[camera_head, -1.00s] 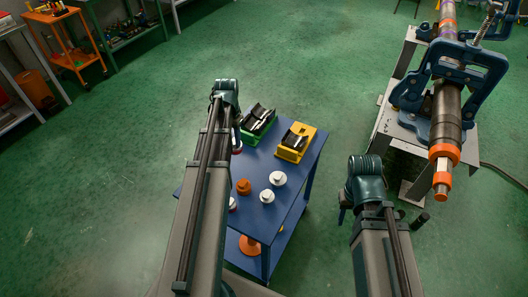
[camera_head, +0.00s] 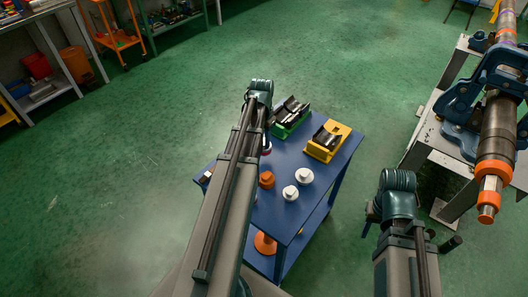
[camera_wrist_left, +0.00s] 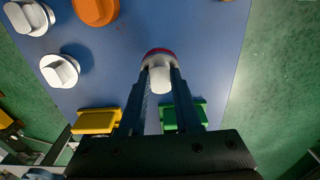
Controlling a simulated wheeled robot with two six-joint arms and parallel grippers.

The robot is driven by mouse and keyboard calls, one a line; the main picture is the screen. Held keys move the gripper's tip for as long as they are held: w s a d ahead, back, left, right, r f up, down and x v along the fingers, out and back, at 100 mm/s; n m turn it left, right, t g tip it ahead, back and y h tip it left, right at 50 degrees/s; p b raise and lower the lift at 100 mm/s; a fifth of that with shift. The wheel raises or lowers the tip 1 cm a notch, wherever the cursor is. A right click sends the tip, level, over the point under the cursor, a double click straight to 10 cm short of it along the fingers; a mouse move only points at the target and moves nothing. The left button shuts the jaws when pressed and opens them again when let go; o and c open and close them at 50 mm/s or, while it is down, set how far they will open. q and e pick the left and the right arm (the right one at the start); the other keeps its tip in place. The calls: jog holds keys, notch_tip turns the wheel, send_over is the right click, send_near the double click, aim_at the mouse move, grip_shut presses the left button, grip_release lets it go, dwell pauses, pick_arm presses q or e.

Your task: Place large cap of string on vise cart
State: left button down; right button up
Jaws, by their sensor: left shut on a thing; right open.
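My left gripper (camera_head: 265,143) is over the blue cart (camera_head: 222,172). In the left wrist view its fingers (camera_wrist_left: 160,92) are shut on a white cap with a red rim (camera_wrist_left: 160,69), over the blue top. In the head view the arm hides most of this cap. My right gripper (camera_head: 369,218) is open, over the floor between the blue cart and the grey vise stand (camera_head: 442,149). The stand bears a blue vise (camera_head: 463,103) and a dark pipe (camera_head: 497,131) with orange rings and a pale end.
On the blue cart stand two white caps (camera_head: 304,175) (camera_head: 290,192), an orange cap (camera_head: 266,180), a yellow holder (camera_head: 322,150) and a green holder (camera_head: 287,125). Green floor is open to the left.

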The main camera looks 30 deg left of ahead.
pick_arm(q)
notch_tip(320, 180, down, 4)
jog(key=b, duration=0.3)
jog(key=shift+r, duration=0.2)
jog(key=shift+b, duration=0.3)
jog(key=shift+f, duration=0.25)
jog(key=c, duration=0.6)
grip_release()
jog(key=shift+r, duration=0.1)
jog(key=shift+r, duration=0.15)
jog(key=r+p, duration=1.2)
jog(key=shift+s, duration=0.25)
